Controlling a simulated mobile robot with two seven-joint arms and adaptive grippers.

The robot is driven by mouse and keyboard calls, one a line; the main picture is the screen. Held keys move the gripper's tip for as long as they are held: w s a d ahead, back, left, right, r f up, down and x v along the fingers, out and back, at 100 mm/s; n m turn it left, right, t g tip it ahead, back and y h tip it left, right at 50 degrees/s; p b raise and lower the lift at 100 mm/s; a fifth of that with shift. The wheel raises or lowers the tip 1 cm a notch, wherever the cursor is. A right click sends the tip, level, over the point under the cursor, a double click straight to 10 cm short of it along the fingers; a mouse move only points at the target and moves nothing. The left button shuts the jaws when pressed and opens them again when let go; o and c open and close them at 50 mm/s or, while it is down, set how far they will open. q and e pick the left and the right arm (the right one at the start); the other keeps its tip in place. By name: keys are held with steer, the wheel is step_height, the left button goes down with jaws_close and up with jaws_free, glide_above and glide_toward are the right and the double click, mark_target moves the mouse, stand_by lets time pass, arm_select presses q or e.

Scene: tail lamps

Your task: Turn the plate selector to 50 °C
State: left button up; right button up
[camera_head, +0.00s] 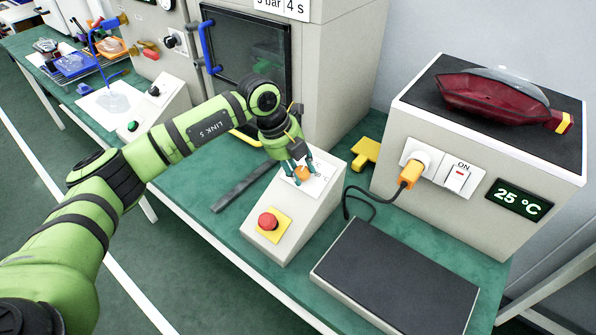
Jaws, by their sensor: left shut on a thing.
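My left gripper (299,170) reaches down from my green arm onto a sloped grey console in the middle of the bench. Its fingers are shut on the small orange selector knob (302,174), which sits on a white label plate (315,184). The fingers hide part of the knob, and the scale marks and pointer are too small to read. The display (519,199) on the large box at the right reads 25 °C. The switch beside it (459,178) is marked ON. My right gripper is not in view.
A red stop button (267,221) on yellow sits lower on the console. A red lamp (492,95) lies on the dark-topped box (482,229). An orange plug (410,174) with a black cable, a dark flat plate (398,280) and a yellow piece (367,152) are near.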

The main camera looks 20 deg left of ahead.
arm_select(q)
steer(key=shift+d+r+m, duration=0.1)
steer(key=shift+d+m, duration=0.05)
steer(key=shift+m, duration=0.45)
steer(key=shift+b, duration=0.3)
steer(key=o, duration=1.1)
steer(key=shift+r, duration=0.25)
steer(key=v, duration=1.1)
steer(key=shift+r, duration=0.3)
steer(key=shift+d, duration=0.1)
